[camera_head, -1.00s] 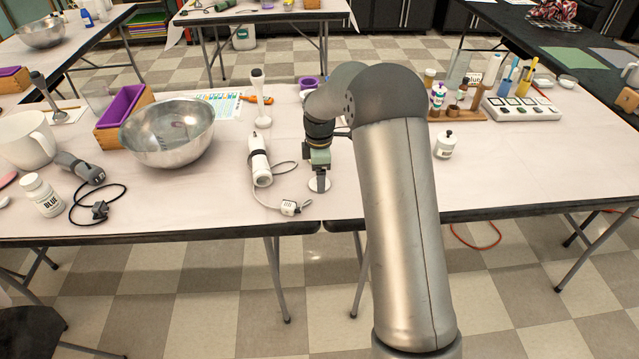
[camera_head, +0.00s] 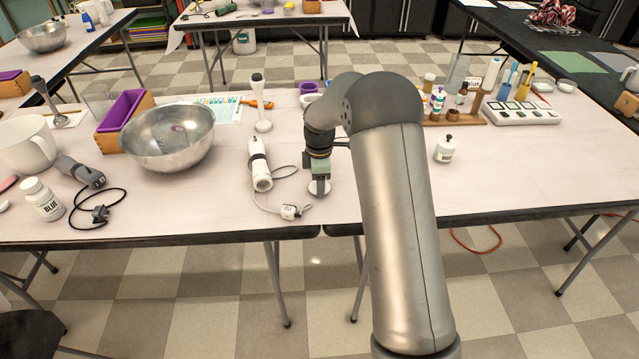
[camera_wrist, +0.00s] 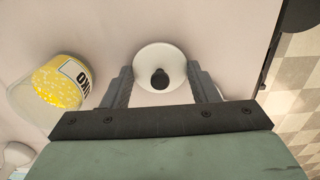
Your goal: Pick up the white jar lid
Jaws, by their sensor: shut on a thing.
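The white jar lid (camera_wrist: 147,80) is round with a dark knob in its middle. In the wrist view it sits between the two fingers of my gripper (camera_wrist: 162,88), which is shut on it from both sides. In the head view the lid (camera_head: 318,187) shows as a small white disc under my gripper (camera_head: 319,181), near the table's front edge. The lid is at or very close to the tabletop; I cannot tell whether it is clear of it.
A jar with yellow contents (camera_wrist: 62,84) lies left of the fingers in the wrist view. A white hand blender body (camera_head: 259,165) with its cable and plug (camera_head: 289,211) is just left of my gripper. A steel bowl (camera_head: 168,140) stands further left.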

